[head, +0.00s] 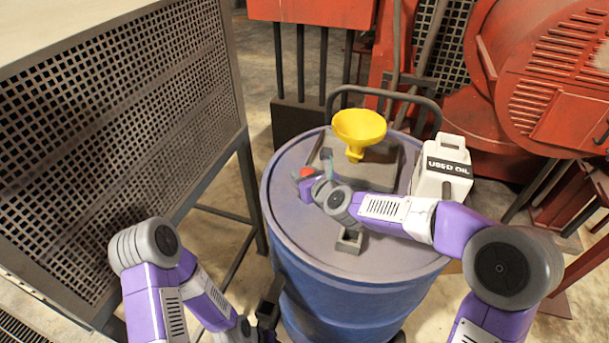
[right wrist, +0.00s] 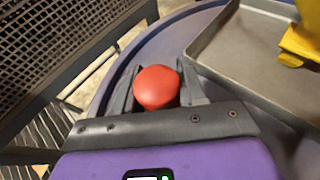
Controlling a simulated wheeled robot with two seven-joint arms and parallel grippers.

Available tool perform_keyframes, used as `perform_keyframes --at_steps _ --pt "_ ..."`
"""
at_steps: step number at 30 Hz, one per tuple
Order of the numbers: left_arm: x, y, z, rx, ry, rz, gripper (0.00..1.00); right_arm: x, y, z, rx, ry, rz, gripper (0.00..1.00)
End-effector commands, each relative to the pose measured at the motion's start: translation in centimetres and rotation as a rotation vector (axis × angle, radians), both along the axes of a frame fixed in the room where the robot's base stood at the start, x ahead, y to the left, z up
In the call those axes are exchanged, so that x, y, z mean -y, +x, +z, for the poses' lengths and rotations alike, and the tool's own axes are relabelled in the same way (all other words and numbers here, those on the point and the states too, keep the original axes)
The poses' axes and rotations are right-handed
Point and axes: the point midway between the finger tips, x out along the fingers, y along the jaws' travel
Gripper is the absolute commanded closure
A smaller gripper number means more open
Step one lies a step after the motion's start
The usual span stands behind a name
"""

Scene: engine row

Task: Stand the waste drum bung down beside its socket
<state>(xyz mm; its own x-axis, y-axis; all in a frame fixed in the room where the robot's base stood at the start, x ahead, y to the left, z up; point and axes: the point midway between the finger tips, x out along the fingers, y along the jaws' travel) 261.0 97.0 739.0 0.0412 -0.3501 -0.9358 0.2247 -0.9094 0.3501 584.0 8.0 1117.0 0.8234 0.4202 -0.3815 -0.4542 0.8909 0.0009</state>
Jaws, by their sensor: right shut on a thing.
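The bung, with a round red top (right wrist: 157,87), sits between the two dark fingers of my right gripper (right wrist: 158,92) in the right wrist view. In the head view the red top (head: 307,172) shows small at the drum's left side, partly behind my gripper. The right gripper is shut on it, over the lid of the blue drum (head: 300,232). I cannot tell if the bung touches the lid. A small grey square fitting (head: 349,241), possibly the socket, stands on the near part of the lid. My left gripper (head: 268,313) is low by the drum's near left side; its jaws are unclear.
A grey tray (head: 393,180) lies on the lid's far half with a yellow funnel (head: 360,129) over it. A perforated metal cabinet (head: 130,130) is close on the left. The lid's near left part is clear.

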Motion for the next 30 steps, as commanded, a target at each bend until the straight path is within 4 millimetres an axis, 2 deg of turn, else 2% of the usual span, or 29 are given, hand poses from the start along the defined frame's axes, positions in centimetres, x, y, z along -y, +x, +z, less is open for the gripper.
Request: perform_keyframes --at_steps 4,5,10,21,30 --pt "0.0 0.0 -0.4 0.0 0.0 0.0 0.57 0.0 0.0 -0.3 0.001 0.0 0.0 0.91" --pt "0.0 0.0 -0.3 0.0 0.0 0.0 0.57 0.0 0.0 -0.2 0.001 0.0 0.0 0.56" --pt "0.0 0.0 -0.3 0.0 0.0 0.0 0.57 0.0 0.0 -0.2 0.001 0.0 0.0 0.3" --pt "0.0 0.0 -0.4 0.0 0.0 0.0 0.57 0.3 -0.3 0.0 0.001 0.0 -0.001 0.3" --pt "0.0 0.0 -1.1 0.0 0.0 0.0 0.57 2.1 -3.8 1.6 0.003 0.0 -0.004 0.3"
